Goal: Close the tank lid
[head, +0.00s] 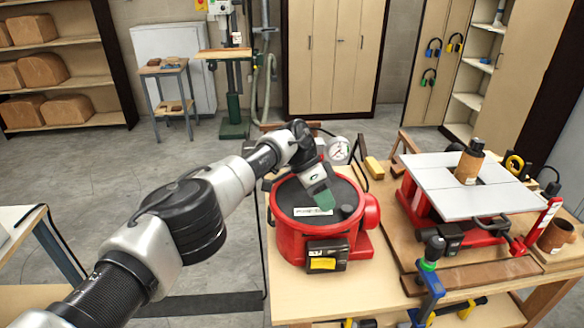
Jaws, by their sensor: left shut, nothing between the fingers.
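The tank (292,243) is a round red vessel on the wooden workbench. Its dark grey round lid (290,196) lies flat across the top, inside the red rim, with a white label and a small dark knob. No gap shows between lid and rim from here. My left gripper (325,203) points down over the lid, its green-tipped fingers shut and empty. The tips are at or just above the lid's surface; I cannot tell if they touch. My arm hides part of the tank's far left rim. My right gripper is out of view.
A round gauge (339,150) stands behind the tank. A blue clamp (430,285) grips the bench's front edge. Bare bench (375,290) lies in front of the tank.

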